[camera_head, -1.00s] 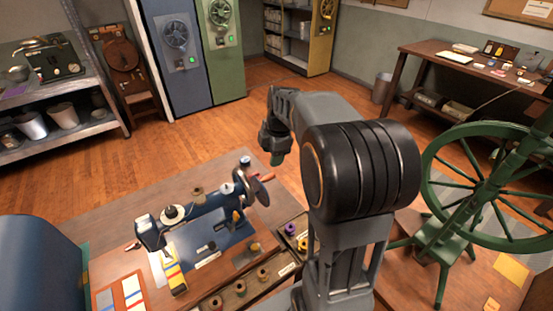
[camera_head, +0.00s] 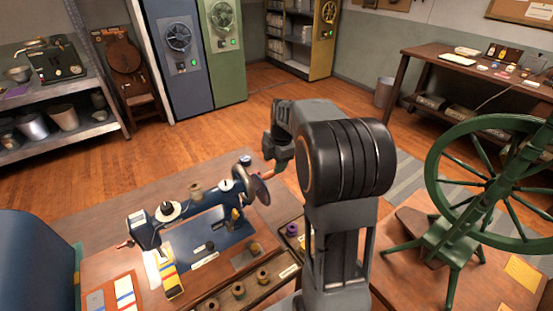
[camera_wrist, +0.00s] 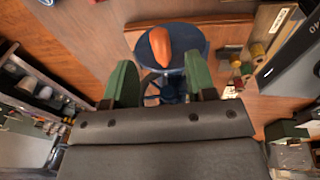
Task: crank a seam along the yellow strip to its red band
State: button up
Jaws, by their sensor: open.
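The blue sewing machine (camera_head: 195,218) stands on the wooden table, with a round handwheel (camera_head: 259,190) at its right end. An orange crank handle (camera_head: 267,176) sticks out from the wheel; it also shows in the wrist view (camera_wrist: 166,43) in front of the blue wheel (camera_wrist: 190,46). The yellow strip (camera_head: 175,287) lies at the machine's left end, with a red band (camera_head: 169,270) across it. My gripper (camera_wrist: 160,76) is open, its green fingers pointing towards the handle, one on either side in the picture. No contact shows. In the head view its fingertips are hard to make out.
A tray of thread spools (camera_head: 247,290) lies in front of the machine. A card with coloured strips (camera_head: 115,294) lies at the table's left. A green spinning wheel (camera_head: 440,240) stands to the right of my arm. Open wooden floor lies behind the table.

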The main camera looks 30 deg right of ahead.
aim_at(272, 172)
jog(key=f+b, duration=0.1)
jog(key=f, duration=0.2)
jog(key=f+b, duration=0.1)
jog(key=shift+w+a+f+b, duration=0.25)
jog(key=shift+w+f+b, duration=0.05)
jog(key=shift+r, duration=0.2)
jog(key=shift+f, duration=0.15)
jog(key=c, duration=0.8)
jog(key=shift+o, duration=0.2)
